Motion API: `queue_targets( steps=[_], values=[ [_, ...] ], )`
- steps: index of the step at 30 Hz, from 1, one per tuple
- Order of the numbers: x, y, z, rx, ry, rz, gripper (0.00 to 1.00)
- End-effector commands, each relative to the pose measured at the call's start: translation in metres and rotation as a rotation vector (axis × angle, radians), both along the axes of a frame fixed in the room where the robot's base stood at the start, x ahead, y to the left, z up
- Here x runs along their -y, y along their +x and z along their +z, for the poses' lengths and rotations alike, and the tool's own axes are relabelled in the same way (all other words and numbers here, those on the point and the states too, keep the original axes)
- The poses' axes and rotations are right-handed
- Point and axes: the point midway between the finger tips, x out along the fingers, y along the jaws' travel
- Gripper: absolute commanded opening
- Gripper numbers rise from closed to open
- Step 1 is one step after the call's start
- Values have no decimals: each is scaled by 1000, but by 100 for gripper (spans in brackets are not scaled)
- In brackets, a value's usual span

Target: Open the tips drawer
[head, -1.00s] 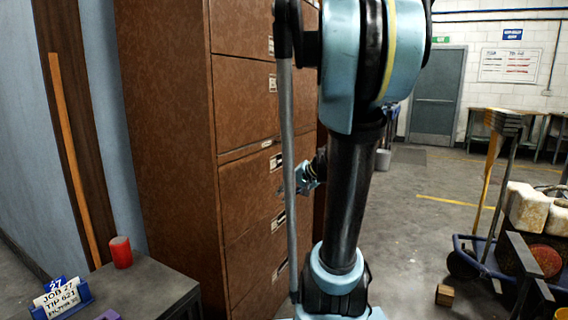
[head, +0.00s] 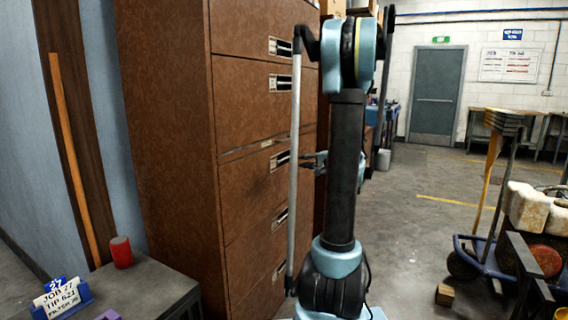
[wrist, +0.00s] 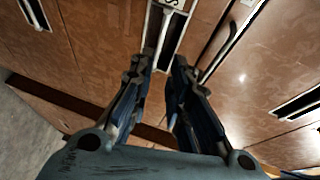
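The brown cabinet (head: 165,130) has several closed drawers, each with a dark recessed pull and a label holder. The labels are too small to read in the head view, so I cannot tell there which drawer is the tips drawer. My gripper (wrist: 161,62) is open and faces a drawer front. A pale bar handle (wrist: 163,32) with a partly cut-off label ending in S lies just beyond and between its fingertips; I see no clear contact. In the head view my gripper (head: 318,160) is partly hidden by my arm, near the middle drawer's handle (head: 280,159).
A low grey table (head: 165,285) with a red cylinder (head: 121,252) and a job sign (head: 62,298) stands at front left. A loaded blue cart (head: 500,265) is on the right, with a small wood block (head: 445,295) beside it.

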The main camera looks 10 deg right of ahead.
Motion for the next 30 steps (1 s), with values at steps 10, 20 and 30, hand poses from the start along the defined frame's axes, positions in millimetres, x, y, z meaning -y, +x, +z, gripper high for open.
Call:
queue_targets(
  steps=[10, 20, 30],
  values=[
    [-31, 48, -11, -1, -2, 4, 17],
    [-61, 97, -21, 0, -2, 4, 17],
    [-81, 132, -29, -1, -2, 2, 17]
  ],
)
